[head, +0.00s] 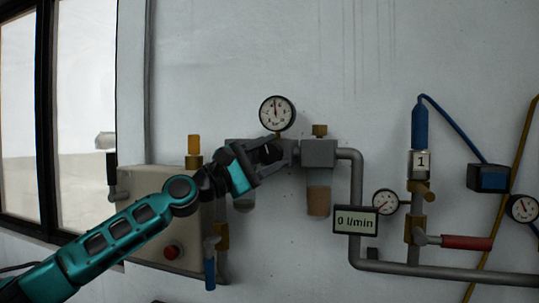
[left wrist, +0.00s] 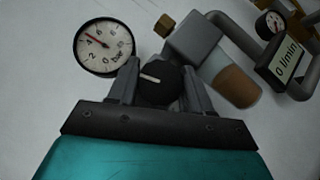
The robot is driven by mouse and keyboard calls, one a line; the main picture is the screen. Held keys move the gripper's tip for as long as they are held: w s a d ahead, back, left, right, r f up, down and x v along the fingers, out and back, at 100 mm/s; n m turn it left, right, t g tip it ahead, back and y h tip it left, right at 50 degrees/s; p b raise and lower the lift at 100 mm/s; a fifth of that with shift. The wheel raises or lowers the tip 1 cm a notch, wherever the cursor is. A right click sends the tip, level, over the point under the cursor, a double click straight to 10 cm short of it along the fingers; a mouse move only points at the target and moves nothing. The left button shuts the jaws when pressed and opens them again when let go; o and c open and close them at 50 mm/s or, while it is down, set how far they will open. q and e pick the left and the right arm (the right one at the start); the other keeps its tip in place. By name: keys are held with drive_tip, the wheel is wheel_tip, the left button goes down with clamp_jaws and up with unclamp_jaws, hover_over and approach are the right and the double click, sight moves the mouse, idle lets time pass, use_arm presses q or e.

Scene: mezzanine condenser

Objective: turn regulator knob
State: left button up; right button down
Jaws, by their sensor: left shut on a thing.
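The regulator knob (left wrist: 158,83) is black and round with a pale line across its face. In the left wrist view it sits between the two fingers of my left gripper (left wrist: 160,90), which is shut on it. In the head view my left gripper (head: 268,160) reaches in from the left and covers most of the knob. The pressure gauge (head: 277,113) stands just above the knob; in the left wrist view its red needle points between 4 and 6 bar. My right gripper is in neither view.
A grey filter block (head: 319,153) with a brown bowl (head: 318,200) sits right of the knob. A grey pipe (head: 356,185), a display reading 0 l/min (head: 356,220), a red-handled valve (head: 466,243) and a blue hose (head: 455,123) lie further right. A beige box (head: 150,185) stands left.

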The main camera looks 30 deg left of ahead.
use_arm(q)
drive_tip(key=shift+m+g, duration=1.4)
drive_tip(key=shift+m, duration=0.4)
drive_tip(key=o, duration=1)
drive_tip(key=shift+d, duration=0.1)
drive_tip(key=b+v, duration=1)
drive_tip(key=v, duration=0.3)
drive_tip(key=shift+r, duration=0.1)
